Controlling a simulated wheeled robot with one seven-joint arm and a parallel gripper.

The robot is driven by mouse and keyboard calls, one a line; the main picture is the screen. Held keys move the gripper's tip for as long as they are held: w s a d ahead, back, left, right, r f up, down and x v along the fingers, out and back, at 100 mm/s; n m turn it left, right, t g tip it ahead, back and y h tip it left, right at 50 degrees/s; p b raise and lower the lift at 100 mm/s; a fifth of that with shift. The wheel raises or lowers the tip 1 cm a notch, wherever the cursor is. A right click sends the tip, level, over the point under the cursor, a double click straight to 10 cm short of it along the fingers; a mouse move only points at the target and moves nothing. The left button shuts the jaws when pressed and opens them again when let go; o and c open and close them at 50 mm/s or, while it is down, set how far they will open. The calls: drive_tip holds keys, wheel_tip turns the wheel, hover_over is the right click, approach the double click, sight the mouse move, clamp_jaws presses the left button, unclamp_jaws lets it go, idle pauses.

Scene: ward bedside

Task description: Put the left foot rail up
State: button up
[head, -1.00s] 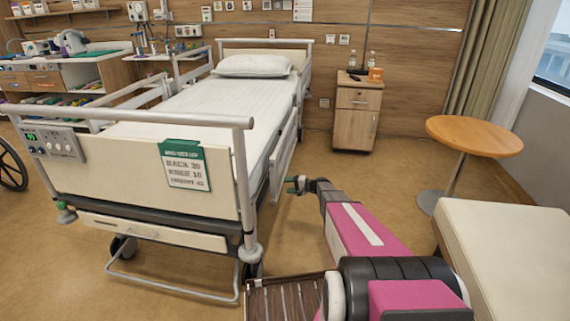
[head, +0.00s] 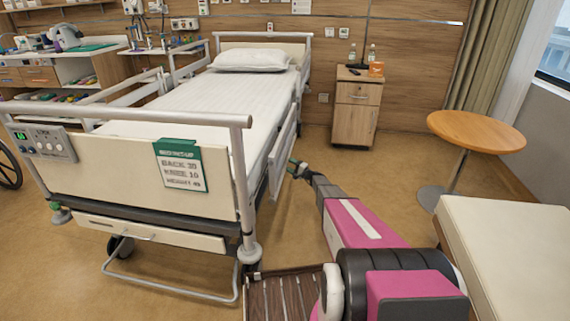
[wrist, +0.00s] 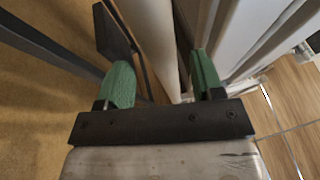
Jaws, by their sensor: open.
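The bed's left foot rail (head: 283,152) is the pale panel along the picture-right side of the bed, near the footboard. It hangs low, with its top about at mattress level or below. My gripper (head: 293,165) is beside the rail's outer face, at the aisle side. In the wrist view the green fingertips (wrist: 162,82) are apart, with a pale bar (wrist: 152,35) running between them, probably part of the rail. I cannot tell whether either finger touches it. In the head view the fingers are small and partly hidden.
The footboard (head: 110,165) carries a control panel (head: 42,143) and a green-topped card (head: 180,165). Opposite-side rails (head: 125,92) stand raised. A bedside cabinet (head: 355,110), a round table (head: 476,130) and a cream padded surface (head: 510,235) are to the right. Floor between bed and table is open.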

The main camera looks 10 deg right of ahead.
sight(285, 162)
drive_tip(key=x, duration=0.4)
drive_tip(key=shift+w+a, duration=0.15)
